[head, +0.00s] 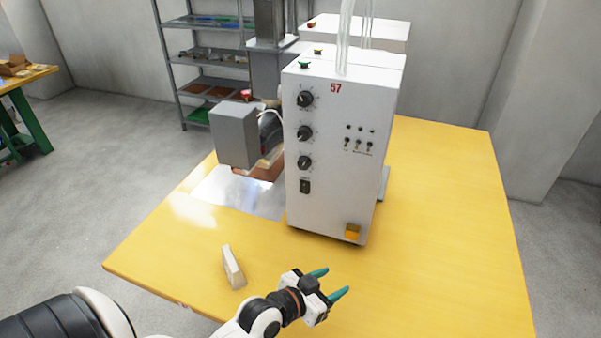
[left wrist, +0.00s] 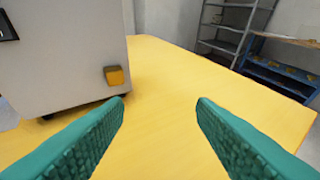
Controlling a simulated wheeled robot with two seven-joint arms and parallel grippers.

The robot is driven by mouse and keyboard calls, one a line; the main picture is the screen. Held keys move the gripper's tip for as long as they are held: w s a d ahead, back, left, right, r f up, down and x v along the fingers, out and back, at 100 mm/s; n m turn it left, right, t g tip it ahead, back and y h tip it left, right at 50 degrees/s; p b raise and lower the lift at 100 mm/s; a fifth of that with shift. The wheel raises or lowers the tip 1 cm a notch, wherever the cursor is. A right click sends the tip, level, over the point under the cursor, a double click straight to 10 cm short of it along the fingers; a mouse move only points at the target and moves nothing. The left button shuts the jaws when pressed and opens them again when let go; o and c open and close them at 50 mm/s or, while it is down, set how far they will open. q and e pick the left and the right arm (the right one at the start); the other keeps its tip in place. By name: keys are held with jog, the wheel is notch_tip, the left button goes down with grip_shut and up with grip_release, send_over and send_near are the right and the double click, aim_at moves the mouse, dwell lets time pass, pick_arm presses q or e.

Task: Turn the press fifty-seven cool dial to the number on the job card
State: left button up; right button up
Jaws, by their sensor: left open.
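The white press box (head: 337,150) marked with a red 57 (head: 335,86) stands on the yellow table. Its front has three black dials in a column: a top dial (head: 305,99), a middle dial (head: 304,132) and a bottom dial (head: 304,162). Their labels and pointer settings are too small to read, so I cannot tell which is the cool dial. A small cream upright piece (head: 233,267), possibly the job card, stands on the table; no number is readable. My left gripper (head: 337,279) is open and empty, low in front of the press, apart from it. My right gripper is not in view.
A grey block (head: 236,136) of the machine juts out left of the dials. Three small switches (head: 358,144) and a yellow block (head: 352,231) are on the press front. The yellow table (head: 450,220) is clear at right. Shelves (head: 205,55) stand behind.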

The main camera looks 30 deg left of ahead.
pick_arm(q)
jog(key=w+a+r+n+t+y, duration=0.3)
jog(key=w+a+r+t, duration=0.25)
jog(key=a, duration=0.25)
jog(key=n+t+y, duration=0.3)
jog(key=n+y, duration=0.2)
jog(key=y, duration=0.2)
send_near(303, 166)
jog(key=p+x, duration=0.2)
jog(key=x, duration=0.6)
jog(key=shift+c, duration=0.3)
jog(key=c, duration=0.9)
